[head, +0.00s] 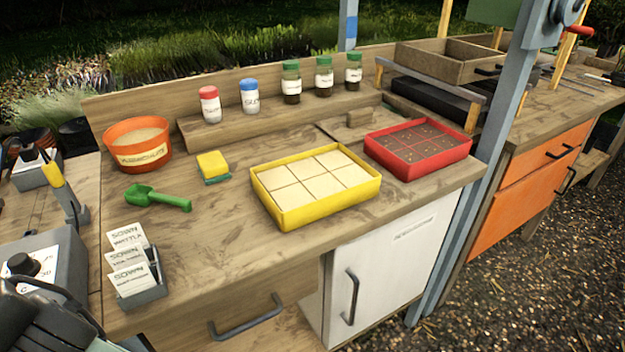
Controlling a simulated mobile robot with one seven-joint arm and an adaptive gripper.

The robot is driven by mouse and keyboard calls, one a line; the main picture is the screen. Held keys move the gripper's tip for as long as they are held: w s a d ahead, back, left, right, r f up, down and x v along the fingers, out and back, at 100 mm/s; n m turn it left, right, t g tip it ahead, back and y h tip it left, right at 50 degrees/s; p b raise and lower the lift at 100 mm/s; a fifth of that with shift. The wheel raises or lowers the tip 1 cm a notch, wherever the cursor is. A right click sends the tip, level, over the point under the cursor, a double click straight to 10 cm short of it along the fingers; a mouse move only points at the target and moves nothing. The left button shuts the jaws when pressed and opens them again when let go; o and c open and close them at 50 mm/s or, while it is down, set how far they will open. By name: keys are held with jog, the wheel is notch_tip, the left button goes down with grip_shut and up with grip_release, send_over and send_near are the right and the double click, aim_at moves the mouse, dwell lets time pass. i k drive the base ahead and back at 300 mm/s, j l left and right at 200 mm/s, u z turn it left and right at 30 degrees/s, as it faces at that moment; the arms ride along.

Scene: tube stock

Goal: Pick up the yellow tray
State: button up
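The yellow tray (330,205) sits flat on the wooden bench, right of the middle in the head view. It is a shallow rectangular tray with thin dividers making several square cells, filled with pale sandy material. Its near wall and rim are in plain view, and nothing covers it. No gripper fingers can be made out in this view, and nothing touches the tray. Dark machine parts show at the lower left corner; I cannot tell whether they belong to my arm.
A red tray (420,170) of dark soil stands close to the yellow tray's right. A yellow-green sponge (213,166), green scoop (158,198), orange tub (137,152) and packet holder (143,290) are left. Jars stand on the raised shelf (270,118) behind. A blue-grey post (490,150) rises right.

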aim_at(298, 190)
jog(key=l+u, duration=0.35)
jog(key=l, duration=1.1)
jog(key=i+l, duration=0.15)
jog(key=i+l+u, duration=0.1)
jog(key=l, duration=0.25)
jog(key=i, duration=0.05)
